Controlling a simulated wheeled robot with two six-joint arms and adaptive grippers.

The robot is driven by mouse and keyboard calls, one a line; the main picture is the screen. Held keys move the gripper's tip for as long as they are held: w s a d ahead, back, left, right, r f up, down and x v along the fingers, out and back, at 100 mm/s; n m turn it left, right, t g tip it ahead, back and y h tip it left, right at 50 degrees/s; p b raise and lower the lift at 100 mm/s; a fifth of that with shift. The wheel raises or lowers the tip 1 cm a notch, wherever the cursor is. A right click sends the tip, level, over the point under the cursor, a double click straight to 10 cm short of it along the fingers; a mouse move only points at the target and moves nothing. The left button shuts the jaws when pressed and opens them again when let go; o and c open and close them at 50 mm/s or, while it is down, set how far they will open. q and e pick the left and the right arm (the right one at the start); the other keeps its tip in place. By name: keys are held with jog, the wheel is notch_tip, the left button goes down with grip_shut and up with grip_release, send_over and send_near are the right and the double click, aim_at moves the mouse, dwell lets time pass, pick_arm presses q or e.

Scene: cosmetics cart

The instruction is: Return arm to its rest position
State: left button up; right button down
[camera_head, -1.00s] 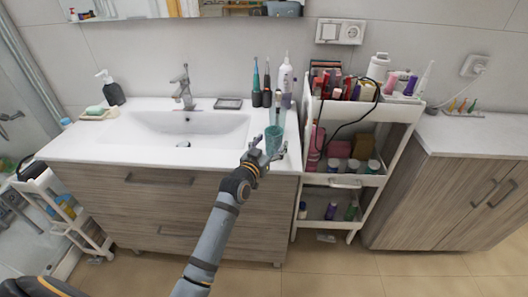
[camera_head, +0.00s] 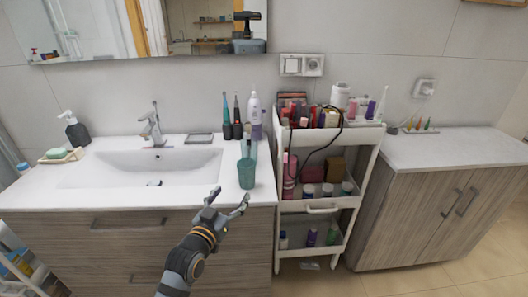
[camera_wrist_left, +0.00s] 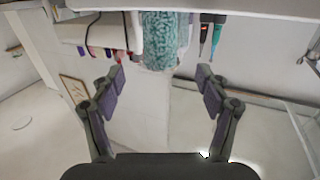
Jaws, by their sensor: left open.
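My left gripper (camera_head: 231,196) is open and empty in front of the vanity counter's front edge in the head view. Its two fingers point up towards a teal cup (camera_head: 246,174), without touching it. The cup stands upright near the right front corner of the white counter, with something pale and teal rising from it. In the left wrist view the open fingers (camera_wrist_left: 161,82) are spread wide. The textured cup (camera_wrist_left: 160,40) shows beyond them, at the top, with a clear gap between. My right gripper is not in view.
The white sink (camera_head: 150,167) is left of the cup. Electric toothbrushes (camera_head: 232,130) and a white bottle (camera_head: 255,112) stand behind it. A white cart (camera_head: 372,135) full of cosmetics stands right of the vanity, beside a wooden cabinet (camera_head: 425,210). The floor in front looks clear.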

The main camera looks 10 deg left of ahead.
pick_arm(q)
jog(key=s+a+f+g+y, duration=0.3)
jog(key=s+f+g, duration=1.1)
jog(key=s+f, duration=0.8)
jog(key=s+a+f+g+p, duration=0.1)
jog(key=s+f, duration=0.1)
jog(key=f, duration=0.7)
jog(key=s+a+f+p, duration=0.2)
jog(key=f, duration=0.8)
jog(key=s+a+f+g+p, duration=0.1)
jog(key=s+f+p, duration=0.1)
jog(key=s+f, duration=1.3)
jog(key=s, duration=0.4)
jog(key=shift+f+n+g, duration=0.25)
jog(key=shift+n+g, duration=0.05)
jog(key=shift+n, duration=0.1)
